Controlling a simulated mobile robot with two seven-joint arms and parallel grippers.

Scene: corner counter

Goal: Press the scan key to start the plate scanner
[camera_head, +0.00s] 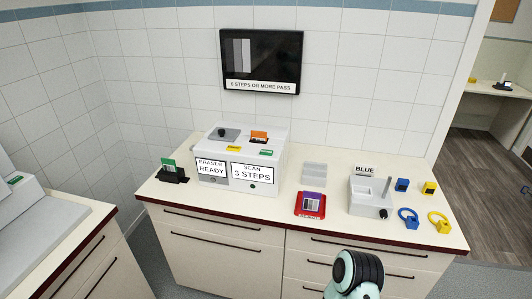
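The plate scanner (262,188) is a white box on the counter; its front display (251,171) reads "SCAN 3 STEPS". Next to it, the left display (212,167) reads "ERASER READY". On top are a small green patch (266,152), a yellow patch (234,148), an orange piece (259,136) standing in a dark slot, and a grey plate with a black knob (222,132). I cannot tell for sure which part is the scan key. Neither of my grippers is in view; only a mint and black link of my arm shows at the bottom.
A wall screen (262,60) shows grey bars and "6 STEPS OR MORE PASS". A red-framed plate (311,204), a clear block (314,174), a white box marked "BLUE" (367,203), and blue and yellow pieces (409,218) lie right. A green card in a black holder (171,171) stands left.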

